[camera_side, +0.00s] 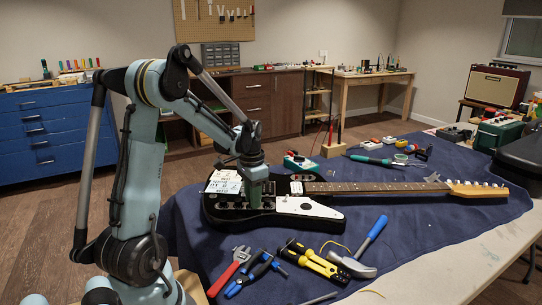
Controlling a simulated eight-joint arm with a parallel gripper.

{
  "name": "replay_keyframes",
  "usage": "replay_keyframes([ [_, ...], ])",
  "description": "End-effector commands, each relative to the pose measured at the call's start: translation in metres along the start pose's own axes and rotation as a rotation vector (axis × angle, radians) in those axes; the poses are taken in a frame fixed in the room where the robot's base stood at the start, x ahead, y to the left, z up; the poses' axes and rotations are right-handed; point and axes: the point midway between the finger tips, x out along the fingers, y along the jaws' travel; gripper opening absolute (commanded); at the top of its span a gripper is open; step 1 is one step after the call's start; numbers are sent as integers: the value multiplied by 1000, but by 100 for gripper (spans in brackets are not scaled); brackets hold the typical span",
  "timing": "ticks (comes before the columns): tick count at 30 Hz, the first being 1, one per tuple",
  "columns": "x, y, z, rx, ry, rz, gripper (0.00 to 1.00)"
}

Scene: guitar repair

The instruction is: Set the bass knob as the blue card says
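A black electric guitar (325,211) with a white pickguard lies on a dark blue cloth, its neck pointing right. My gripper (254,203) points down over the left part of the guitar body, close to its surface. Whether its fingers are open or shut, and whether they touch a knob, is too small to tell. Small dark knob-like parts show on the body left of the gripper; I cannot tell which is the bass knob. A pale card with dark print (223,182) lies at the body's upper left edge. Its writing is unreadable, and no clearly blue card shows.
A green device (299,162) and a wooden block with upright tools (333,150) stand behind the neck.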

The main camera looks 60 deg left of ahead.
Motion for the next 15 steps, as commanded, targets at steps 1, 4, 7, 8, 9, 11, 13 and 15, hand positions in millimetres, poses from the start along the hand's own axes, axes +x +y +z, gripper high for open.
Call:
replay_keyframes([
  [1, 0, 0, 0, 0, 0, 0, 8],
  [4, 0, 0, 0, 2, 0, 0, 7],
  [7, 0, 0, 0, 51, 0, 0, 7],
  [8, 0, 0, 0, 81, 0, 0, 7],
  [9, 0, 0, 0, 129, 0, 0, 7],
  [11, 0, 0, 0, 210, 0, 0, 7],
  [13, 0, 0, 0, 303, 0, 0, 7],
  [15, 0, 0, 0, 395, 0, 0, 7],
])
